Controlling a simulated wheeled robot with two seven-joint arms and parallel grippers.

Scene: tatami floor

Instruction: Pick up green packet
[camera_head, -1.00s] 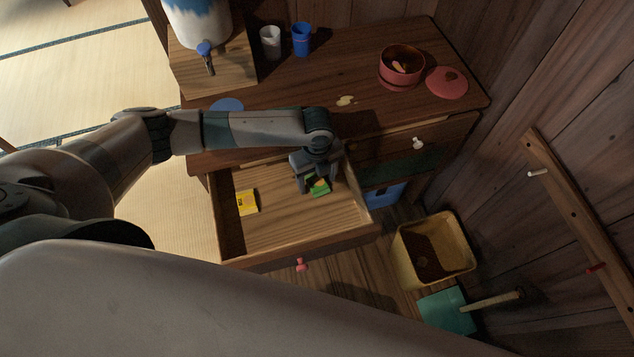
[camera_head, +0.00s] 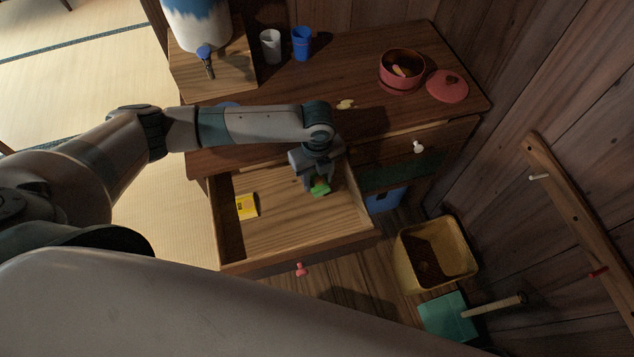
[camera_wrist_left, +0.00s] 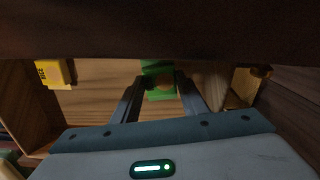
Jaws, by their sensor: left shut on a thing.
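The green packet (camera_head: 320,188) is in the open drawer (camera_head: 280,232), toward its right side. It also shows in the left wrist view (camera_wrist_left: 158,82), between the two fingers. My left gripper (camera_head: 317,186) reaches down into the drawer and is shut on the green packet. The fingers show on both sides of it in the left wrist view (camera_wrist_left: 160,90). Part of the packet is hidden by the gripper. I cannot tell whether it touches the drawer floor. My right gripper is not in view.
A yellow packet (camera_head: 246,206) lies at the drawer's left. The cabinet top (camera_head: 290,95) above holds a red pot (camera_head: 400,70), its lid (camera_head: 447,85), a white cup (camera_head: 270,45) and a blue cup (camera_head: 301,42). A yellow bin (camera_head: 408,262) stands right of the drawer.

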